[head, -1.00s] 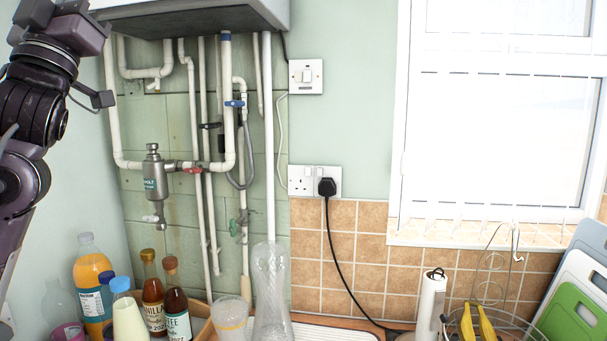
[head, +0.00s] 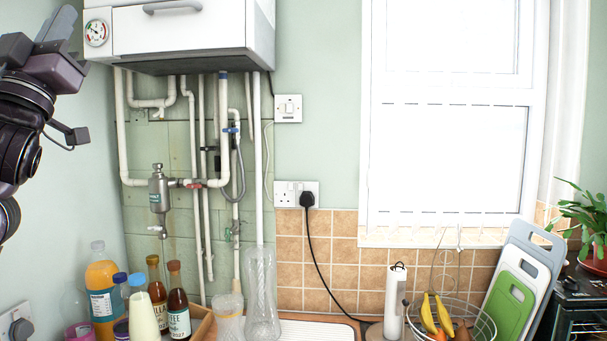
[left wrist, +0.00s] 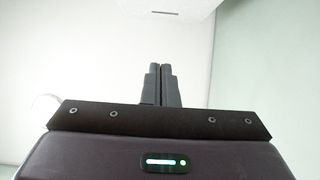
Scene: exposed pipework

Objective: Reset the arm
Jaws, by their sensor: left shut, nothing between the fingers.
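My left gripper (left wrist: 161,72) shows in the left wrist view with its two dark fingers side by side, shut and empty. They point toward a pale wall and ceiling. In the head view my left arm comes in at the upper left edge, raised beside the pipework and apart from it. Its fingers are hard to make out there. My right gripper is in neither view.
A white boiler (head: 190,38) hangs above white pipes (head: 221,130) with a metal filter (head: 158,195). Bottles (head: 103,290), a glass vase (head: 262,295), a paper towel roll (head: 395,300) and a fruit basket (head: 470,325) stand below. Free air lies before the window (head: 450,150).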

